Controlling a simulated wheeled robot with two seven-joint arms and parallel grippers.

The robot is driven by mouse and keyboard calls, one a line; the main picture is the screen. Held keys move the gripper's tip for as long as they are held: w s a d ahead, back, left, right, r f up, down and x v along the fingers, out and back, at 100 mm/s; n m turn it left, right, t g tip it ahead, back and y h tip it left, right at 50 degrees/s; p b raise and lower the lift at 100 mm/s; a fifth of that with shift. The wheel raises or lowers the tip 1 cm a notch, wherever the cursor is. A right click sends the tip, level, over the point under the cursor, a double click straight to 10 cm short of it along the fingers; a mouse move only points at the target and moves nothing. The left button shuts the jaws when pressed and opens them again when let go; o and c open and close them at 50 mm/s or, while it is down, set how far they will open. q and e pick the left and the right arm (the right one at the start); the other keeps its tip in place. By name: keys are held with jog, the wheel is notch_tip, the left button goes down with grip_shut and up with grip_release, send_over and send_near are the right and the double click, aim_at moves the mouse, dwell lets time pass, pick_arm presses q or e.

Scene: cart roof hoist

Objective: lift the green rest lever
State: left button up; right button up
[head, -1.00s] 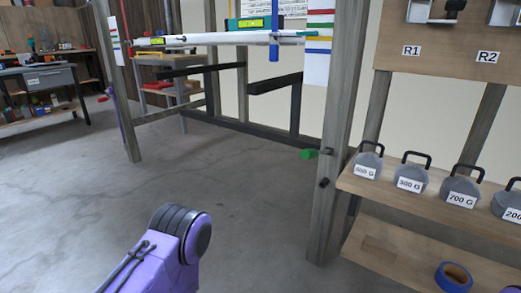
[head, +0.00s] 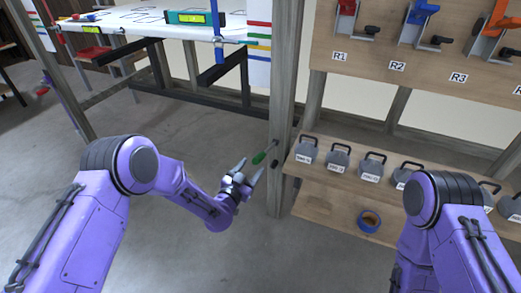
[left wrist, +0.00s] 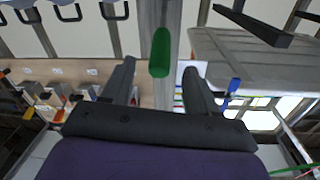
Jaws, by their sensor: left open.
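The green rest lever (head: 259,158) sticks out from the wooden post (head: 283,130) toward the left in the head view. My left gripper (head: 250,168) is just below and left of the lever, with its two fingers apart. In the left wrist view the green lever (left wrist: 159,52) shows between and just beyond the open fingertips (left wrist: 160,70); I cannot tell whether either finger touches it. Nothing is held. My right arm comes in at the lower right of the head view, but its gripper does not show.
A shelf (head: 320,180) with several grey weights stands right of the post, with a blue tape roll (head: 369,220) on its lower board. A board with hooks labelled R1 to R3 (head: 398,66) hangs above. A white roof panel (head: 140,20) rests at the upper left.

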aim_at(261, 153)
pick_arm(q)
jog(key=x, duration=0.7)
jog(key=shift+w+f+b, duration=0.1)
jog(key=shift+w+b, duration=0.15)
jog(key=shift+b, duration=0.05)
grip_shut()
